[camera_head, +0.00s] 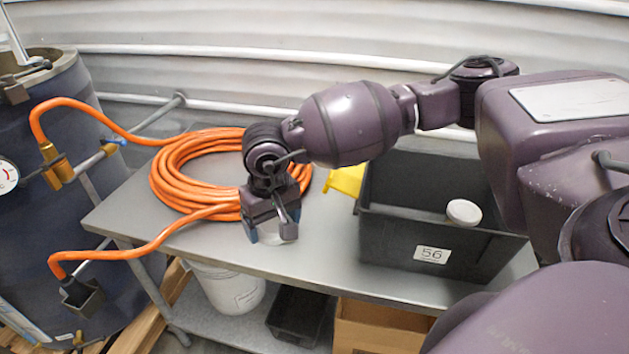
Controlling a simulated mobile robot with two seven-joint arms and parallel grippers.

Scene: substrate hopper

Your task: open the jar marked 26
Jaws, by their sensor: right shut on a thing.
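My right gripper (270,232) points down over the front left part of the grey table. It is shut on a small pale, clear-looking jar (268,239), mostly hidden between the fingers. No mark can be read on it, so I cannot tell whether it is the jar marked 26. A round white lid or lidded jar top (464,212) shows inside the dark crate (395,226) on the right, which is labelled 56. My left gripper is not in view.
A coiled orange hose (165,190) lies behind and left of my right gripper. A yellow object (346,180) lies beside the crate. A dark tank (60,215) stands left. The grey table (325,240) is bare between gripper and crate. A white bucket (228,288) stands below.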

